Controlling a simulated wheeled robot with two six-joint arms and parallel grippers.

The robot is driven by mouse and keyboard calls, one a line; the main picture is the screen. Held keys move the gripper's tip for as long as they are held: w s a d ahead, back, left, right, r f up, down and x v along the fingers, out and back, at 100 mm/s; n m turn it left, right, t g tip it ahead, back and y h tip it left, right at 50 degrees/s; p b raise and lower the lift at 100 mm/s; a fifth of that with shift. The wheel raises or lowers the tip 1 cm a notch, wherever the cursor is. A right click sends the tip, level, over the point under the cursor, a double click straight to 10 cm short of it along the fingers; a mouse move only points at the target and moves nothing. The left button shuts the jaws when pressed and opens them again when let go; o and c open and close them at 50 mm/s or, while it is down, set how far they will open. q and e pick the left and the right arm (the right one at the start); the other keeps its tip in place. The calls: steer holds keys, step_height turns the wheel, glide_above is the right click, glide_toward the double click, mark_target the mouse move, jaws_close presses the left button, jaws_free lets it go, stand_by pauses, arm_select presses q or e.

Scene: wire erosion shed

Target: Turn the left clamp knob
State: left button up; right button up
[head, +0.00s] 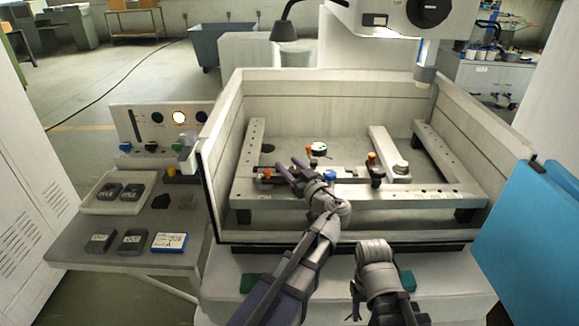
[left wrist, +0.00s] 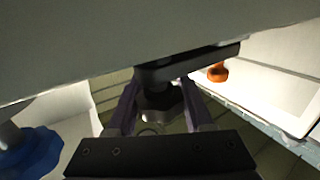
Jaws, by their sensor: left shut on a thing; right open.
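My left gripper (head: 289,167) reaches over the front rail of the frame in the machine tank. In the left wrist view its two purple-grey fingers (left wrist: 160,112) are closed on the sides of a dark, lobed clamp knob (left wrist: 160,103). The knob sits against a dark clamp arm (left wrist: 185,66). In the head view my gripper hides this knob, so how far it is turned cannot be told. My right gripper (head: 355,298) is low at the front, outside the tank, and only partly visible; it is open and empty.
A blue knob (head: 330,174) is just right of my left gripper, and an orange knob (head: 267,173) is just left. Another clamp (head: 376,172) stands on the right. The tank walls (head: 300,93) surround the frame. A side table (head: 75,240) holds a tray and several blocks.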

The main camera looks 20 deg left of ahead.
arm_select(q)
jaws_close()
steer(key=shift+s+m+t+h, duration=0.1)
steer(key=shift+m+t+h, duration=0.6)
steer(key=shift+t+h, duration=0.1)
steer(key=shift+w+d+m+t+h, duration=0.15)
steer(key=shift+m+t+h, duration=0.35)
steer(key=shift+h, duration=0.25)
steer(key=shift+w+d+m+t+h, duration=0.2)
steer(key=shift+m+t+h, duration=0.25)
steer(key=shift+m+h, duration=0.3)
steer(key=shift+w+d+m+t+h, duration=0.15)
steer(key=shift+m+t+h, duration=0.3)
steer(key=shift+h, duration=0.35)
steer(key=o, duration=0.8)
jaws_free()
steer(key=shift+s, duration=0.15)
